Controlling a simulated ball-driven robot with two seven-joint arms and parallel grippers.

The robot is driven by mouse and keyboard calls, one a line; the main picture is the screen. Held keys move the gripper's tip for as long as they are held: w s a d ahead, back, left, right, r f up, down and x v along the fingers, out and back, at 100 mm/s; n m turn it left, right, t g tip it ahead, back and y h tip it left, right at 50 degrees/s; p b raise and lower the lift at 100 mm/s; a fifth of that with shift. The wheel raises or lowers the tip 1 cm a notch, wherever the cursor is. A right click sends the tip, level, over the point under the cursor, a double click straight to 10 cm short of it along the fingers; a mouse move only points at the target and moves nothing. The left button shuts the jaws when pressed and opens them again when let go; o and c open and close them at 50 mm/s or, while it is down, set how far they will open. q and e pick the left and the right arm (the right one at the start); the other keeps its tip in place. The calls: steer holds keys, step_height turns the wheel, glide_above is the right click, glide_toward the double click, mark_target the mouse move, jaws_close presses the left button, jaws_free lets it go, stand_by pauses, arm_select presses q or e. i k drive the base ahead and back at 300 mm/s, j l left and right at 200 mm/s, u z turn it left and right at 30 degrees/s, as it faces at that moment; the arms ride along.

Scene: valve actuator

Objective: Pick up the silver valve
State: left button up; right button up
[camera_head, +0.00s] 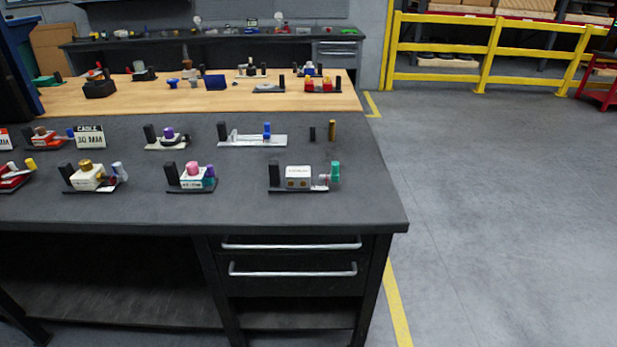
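No thing in the camera_head view is clearly a silver valve at this size. A pale silver-white block with a teal knob (299,177) sits on a dark base near the right front of the dark workbench (240,210). Behind it, a flat silver-grey plate with a blue upright part (252,140) lies on the same bench. A small unit with a purple top (168,138) stands left of that plate. I cannot tell which of these is the silver valve. Neither of my grippers is in view.
Drawers (292,268) are under the right front. Open grey floor (500,210) lies right, before a yellow rail (490,50).

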mark_target(298, 179)
steer(key=i, duration=1)
